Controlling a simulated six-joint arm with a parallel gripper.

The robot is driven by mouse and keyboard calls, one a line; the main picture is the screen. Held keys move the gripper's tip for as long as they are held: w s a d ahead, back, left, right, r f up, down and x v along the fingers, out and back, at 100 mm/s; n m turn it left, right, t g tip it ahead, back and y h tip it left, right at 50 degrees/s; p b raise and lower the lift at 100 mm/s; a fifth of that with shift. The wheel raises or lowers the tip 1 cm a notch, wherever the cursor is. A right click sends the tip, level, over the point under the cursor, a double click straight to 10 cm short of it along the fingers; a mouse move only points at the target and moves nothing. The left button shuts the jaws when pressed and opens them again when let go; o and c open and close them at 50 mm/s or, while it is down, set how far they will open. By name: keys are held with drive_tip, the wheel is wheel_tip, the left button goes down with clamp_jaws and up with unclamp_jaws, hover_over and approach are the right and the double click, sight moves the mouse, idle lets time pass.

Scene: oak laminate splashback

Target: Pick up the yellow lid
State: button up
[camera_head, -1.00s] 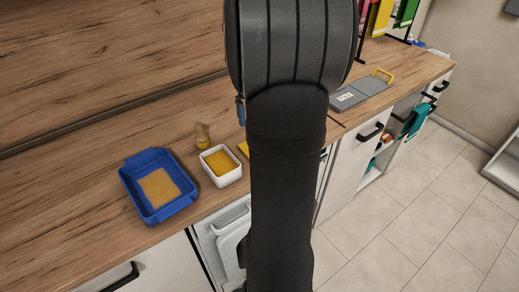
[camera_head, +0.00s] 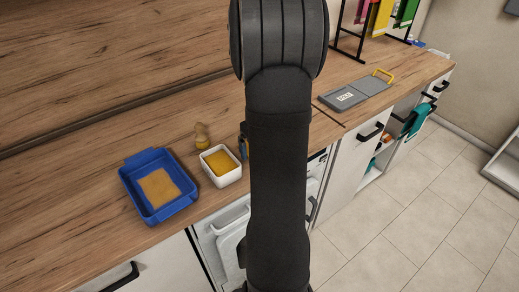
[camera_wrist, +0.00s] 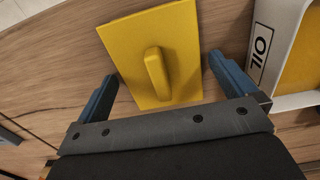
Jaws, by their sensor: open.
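The yellow lid (camera_wrist: 184,40) is a flat rectangular plate with a raised bar handle (camera_wrist: 157,74), lying on the wooden worktop in the wrist view. My gripper (camera_wrist: 168,80) is open, with one blue finger on each side of the lid's near end. The handle is between the fingers, with gaps on both sides, and nothing is gripped. In the head view the lid is hidden behind my arm, and only a bit of my gripper (camera_head: 244,146) shows beside the arm.
A white container (camera_head: 221,166) with yellow contents, labelled OIL in the wrist view (camera_wrist: 262,45), stands close beside the lid. A grey board (camera_head: 355,92) with a yellow handle lies farther right.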

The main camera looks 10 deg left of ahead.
drive_tip(key=c, duration=0.8)
drive_tip(key=shift+r, duration=0.55)
wheel_tip(320, 180, up, 3)
drive_tip(key=shift+w+f, duration=0.1)
drive_tip(key=shift+f, duration=0.05)
drive_tip(key=s+d+r, duration=0.4)
drive_tip(key=d+r, duration=0.3)
drive_tip(key=d, duration=0.3)
drive_tip(key=s+a+r, duration=0.1)
drive_tip(key=s+a, duration=0.2)
drive_tip(key=a, duration=0.7)
drive_tip(key=s+a, duration=0.3)
drive_tip(key=a, duration=0.7)
drive_tip(key=shift+s+f, duration=0.2)
drive_tip(key=shift+f, duration=2.65)
